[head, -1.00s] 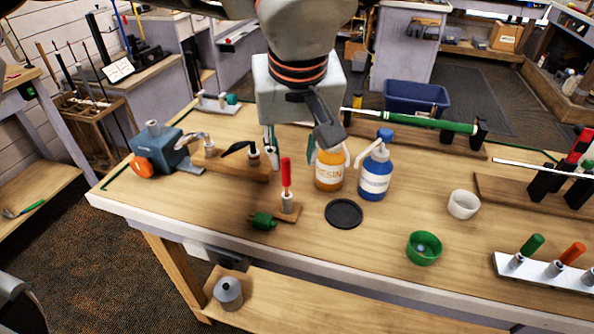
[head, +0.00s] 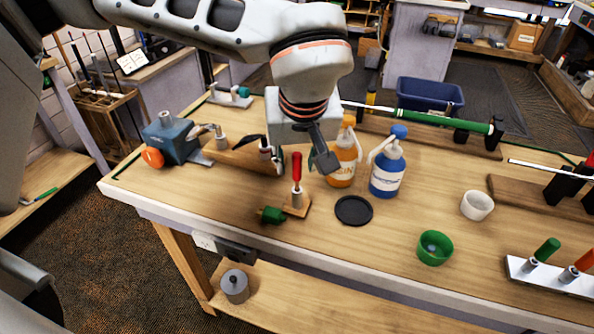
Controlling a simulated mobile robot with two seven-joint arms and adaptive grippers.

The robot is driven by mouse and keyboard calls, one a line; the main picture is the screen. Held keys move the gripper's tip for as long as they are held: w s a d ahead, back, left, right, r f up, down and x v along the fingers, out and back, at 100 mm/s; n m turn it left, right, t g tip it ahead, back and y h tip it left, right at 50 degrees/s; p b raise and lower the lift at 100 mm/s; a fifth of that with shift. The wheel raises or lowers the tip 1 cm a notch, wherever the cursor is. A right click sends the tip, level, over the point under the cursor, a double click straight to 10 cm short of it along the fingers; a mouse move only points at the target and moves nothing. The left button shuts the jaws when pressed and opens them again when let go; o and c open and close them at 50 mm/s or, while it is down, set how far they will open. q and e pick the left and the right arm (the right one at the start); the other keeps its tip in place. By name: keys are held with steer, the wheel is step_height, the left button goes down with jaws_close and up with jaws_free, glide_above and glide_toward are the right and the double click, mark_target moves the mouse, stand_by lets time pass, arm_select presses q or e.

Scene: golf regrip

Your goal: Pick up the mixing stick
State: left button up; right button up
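A slim upright piece with a red handle (head: 297,168) stands in a small wooden block (head: 296,206) near the front of the bench; it may be the mixing stick, but I cannot tell for sure. My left gripper (head: 303,160) hangs over the bench just behind and above it, pointing down, close to the orange resin bottle (head: 342,168). One dark finger shows clearly, the other is mostly hidden; the fingers look apart, with nothing seen between them. My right gripper is out of view.
A blue pump bottle (head: 387,172), black disc (head: 353,210), green cup (head: 434,248) and white cup (head: 477,205) stand to the right. A green plug-like piece (head: 271,215) lies beside the block.

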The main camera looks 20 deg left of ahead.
arm_select(q)
jaws_close()
